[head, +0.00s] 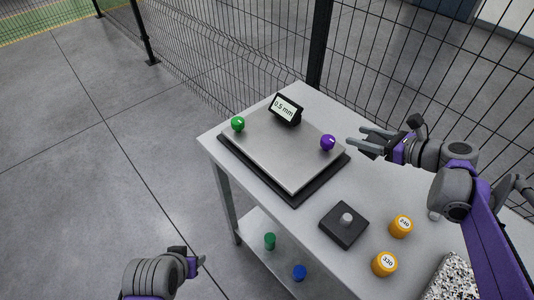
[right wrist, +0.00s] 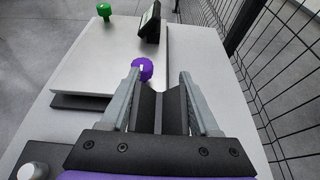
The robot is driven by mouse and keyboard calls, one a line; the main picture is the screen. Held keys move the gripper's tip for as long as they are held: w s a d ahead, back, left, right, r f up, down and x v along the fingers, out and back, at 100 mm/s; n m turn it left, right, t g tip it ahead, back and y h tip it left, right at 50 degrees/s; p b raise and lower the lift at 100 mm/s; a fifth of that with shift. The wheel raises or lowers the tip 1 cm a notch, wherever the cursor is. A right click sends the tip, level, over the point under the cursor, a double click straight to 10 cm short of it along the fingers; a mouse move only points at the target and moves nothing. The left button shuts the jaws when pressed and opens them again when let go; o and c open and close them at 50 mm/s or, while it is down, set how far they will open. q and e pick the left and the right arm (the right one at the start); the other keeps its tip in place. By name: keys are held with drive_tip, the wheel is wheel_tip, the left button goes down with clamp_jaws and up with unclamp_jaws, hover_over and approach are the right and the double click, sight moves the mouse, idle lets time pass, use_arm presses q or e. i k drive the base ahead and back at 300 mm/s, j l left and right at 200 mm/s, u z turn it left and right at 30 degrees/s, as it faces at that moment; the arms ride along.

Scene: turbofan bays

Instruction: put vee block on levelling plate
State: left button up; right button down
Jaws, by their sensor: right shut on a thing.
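The levelling plate (head: 285,148) is a flat grey plate on a black base on the table, with a green knob (head: 238,124), a purple knob (head: 327,142) and a small display reading 0.5 mm (head: 287,109). The plate's top is bare, and it also shows in the right wrist view (right wrist: 95,60). My right gripper (head: 357,136) is just right of the plate, by the purple knob. It is shut on the dark vee block (right wrist: 162,112), whose grooved faces show between the fingers in the right wrist view. My left gripper (head: 197,261) is low at the left, off the table; its fingers are unclear.
A black square base with a grey peg (head: 345,220) and two orange labelled cylinders (head: 401,226) (head: 384,264) stand on the table's near right. A speckled block (head: 447,279) is at the lower right. A wire fence (head: 400,80) runs behind. Green and blue cylinders sit on the lower shelf.

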sight(279, 158)
drive_tip(key=i+j, duration=0.1)
drive_tip(key=j, duration=0.5)
drive_tip(key=i+j, duration=0.1)
drive_tip(key=j, duration=0.55)
